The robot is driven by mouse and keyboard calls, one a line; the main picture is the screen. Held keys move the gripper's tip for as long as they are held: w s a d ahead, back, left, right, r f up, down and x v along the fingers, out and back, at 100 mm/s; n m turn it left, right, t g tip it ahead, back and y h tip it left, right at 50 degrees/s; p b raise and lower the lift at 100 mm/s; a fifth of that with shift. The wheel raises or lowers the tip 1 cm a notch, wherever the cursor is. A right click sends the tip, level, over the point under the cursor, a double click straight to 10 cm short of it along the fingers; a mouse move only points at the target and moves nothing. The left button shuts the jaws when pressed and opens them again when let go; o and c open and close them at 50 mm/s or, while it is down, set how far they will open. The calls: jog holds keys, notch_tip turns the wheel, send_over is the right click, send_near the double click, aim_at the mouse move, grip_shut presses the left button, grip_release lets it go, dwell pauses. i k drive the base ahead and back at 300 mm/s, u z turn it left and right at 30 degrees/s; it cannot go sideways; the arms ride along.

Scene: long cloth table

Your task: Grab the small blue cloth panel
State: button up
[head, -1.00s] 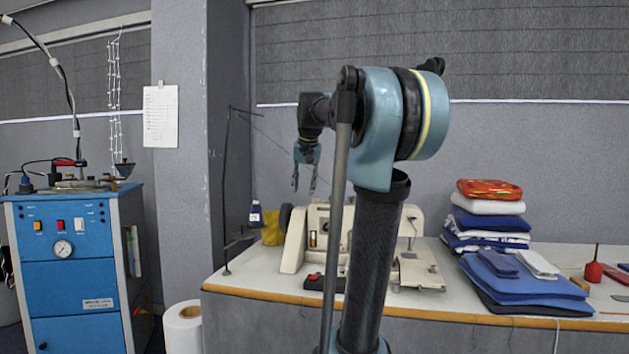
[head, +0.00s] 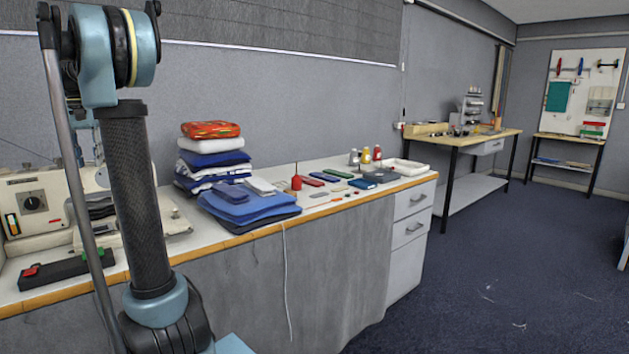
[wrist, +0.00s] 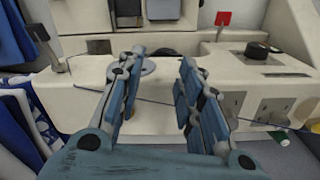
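The small blue cloth panel (head: 231,193) lies flat on top of larger folded blue cloths (head: 247,209) on the long table, beside a small white folded cloth (head: 260,186). My gripper (wrist: 161,58) is open and empty in the wrist view, over the cream sewing machine (wrist: 75,100). In the head view the gripper is mostly hidden behind my arm, left of the panel and well apart from it. Blue and white cloth shows at the left edge of the wrist view, but I cannot pick out the small panel there.
A tall stack of folded cloth, topped by a red patterned one (head: 211,129), stands just behind the panel. A white tray (head: 405,167) sits at the table's far end. Open floor (head: 480,290) lies right.

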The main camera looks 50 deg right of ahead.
aim_at(325, 177)
jog(key=z, duration=3.5)
jog(key=i, duration=4)
